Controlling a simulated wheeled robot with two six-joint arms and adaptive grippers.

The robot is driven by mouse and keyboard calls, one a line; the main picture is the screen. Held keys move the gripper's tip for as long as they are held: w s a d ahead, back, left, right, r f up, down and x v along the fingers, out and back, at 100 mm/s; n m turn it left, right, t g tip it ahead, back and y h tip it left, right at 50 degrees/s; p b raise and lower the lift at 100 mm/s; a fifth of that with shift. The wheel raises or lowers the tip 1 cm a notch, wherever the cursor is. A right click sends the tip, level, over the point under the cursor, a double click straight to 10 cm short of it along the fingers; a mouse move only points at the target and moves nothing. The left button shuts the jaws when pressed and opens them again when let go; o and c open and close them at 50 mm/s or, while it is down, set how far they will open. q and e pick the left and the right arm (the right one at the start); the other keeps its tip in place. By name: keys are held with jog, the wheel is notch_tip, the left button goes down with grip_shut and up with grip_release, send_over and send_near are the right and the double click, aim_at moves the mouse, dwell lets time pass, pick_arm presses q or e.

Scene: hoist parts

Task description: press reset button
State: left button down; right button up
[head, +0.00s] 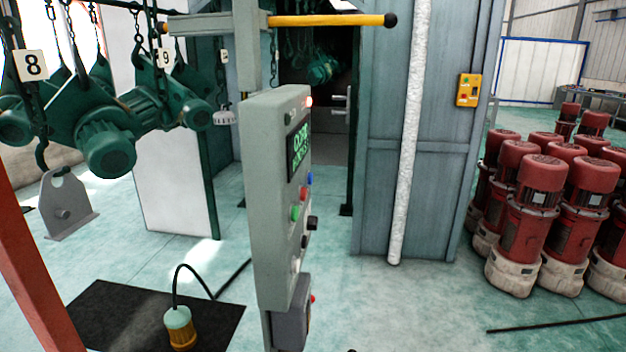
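A tall grey control panel (275,200) stands upright in the middle of the head view, seen at a steep angle with its face turned to the right. Its face carries a dark display (299,147) with green text and a lit red lamp (309,101) near the top. Below the display are a blue button (309,179), a green button (295,213), a red button (307,208) and dark knobs (312,222). Any button labels are too small to read, so I cannot tell which is reset. Neither of my grippers is in view.
Green hoists (107,145) hang on chains at the left. A yellow bar (330,20) extends right above the panel. A yellow box (468,90) is on the grey cabinet wall (430,180). Red motors (540,200) crowd the right. A pendant (180,328) rests on a black mat (110,310). Floor right of the panel is mostly clear.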

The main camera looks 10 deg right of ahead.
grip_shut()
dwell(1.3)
